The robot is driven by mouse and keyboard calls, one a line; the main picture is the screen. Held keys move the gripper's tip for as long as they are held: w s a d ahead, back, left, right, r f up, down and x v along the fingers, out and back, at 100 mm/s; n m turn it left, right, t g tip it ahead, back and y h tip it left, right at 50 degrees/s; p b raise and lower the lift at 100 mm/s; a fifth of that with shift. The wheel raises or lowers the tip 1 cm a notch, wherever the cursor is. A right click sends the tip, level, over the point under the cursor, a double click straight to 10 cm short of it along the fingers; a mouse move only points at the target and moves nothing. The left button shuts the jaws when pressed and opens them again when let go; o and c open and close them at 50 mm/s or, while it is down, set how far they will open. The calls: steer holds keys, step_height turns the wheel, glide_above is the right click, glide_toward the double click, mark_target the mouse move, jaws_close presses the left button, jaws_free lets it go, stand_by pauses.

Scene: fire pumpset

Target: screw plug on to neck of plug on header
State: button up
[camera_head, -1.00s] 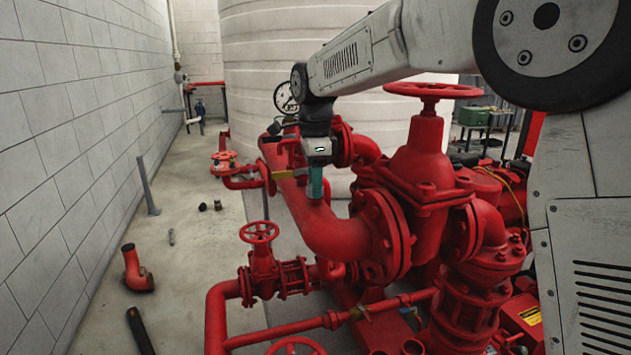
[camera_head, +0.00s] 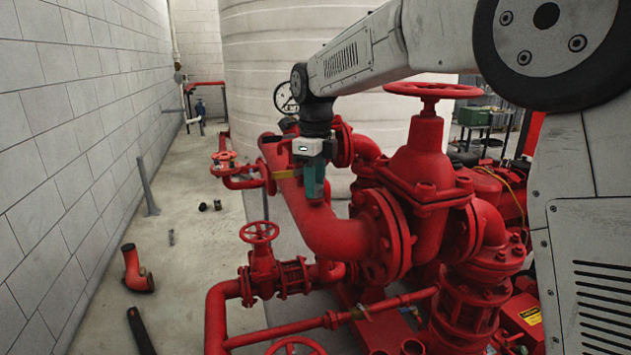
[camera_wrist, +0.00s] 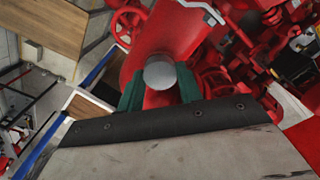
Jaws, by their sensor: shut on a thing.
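The plug (camera_wrist: 160,72) shows as a round grey disc between the two teal fingers in the wrist view. My gripper (camera_wrist: 160,84) is shut on it. In the head view my gripper (camera_head: 314,188) points down onto the top of the thick red header pipe (camera_head: 330,232). The fingers hide the plug there. The header (camera_wrist: 160,30) also runs under the plug in the wrist view. The neck is hidden beneath the plug and fingers, so I cannot tell how far the plug sits on it.
A red gate valve with a handwheel (camera_head: 433,91) stands right of my gripper. A smaller handwheel valve (camera_head: 260,232) stands in front at left. A red elbow (camera_head: 137,268) and small dark fittings (camera_head: 210,206) lie on the floor, which is otherwise largely clear at left.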

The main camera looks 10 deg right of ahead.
steer(key=m, duration=0.4)
steer(key=shift+m, duration=0.3)
steer(key=o, duration=1)
steer(key=shift+o, duration=0.2)
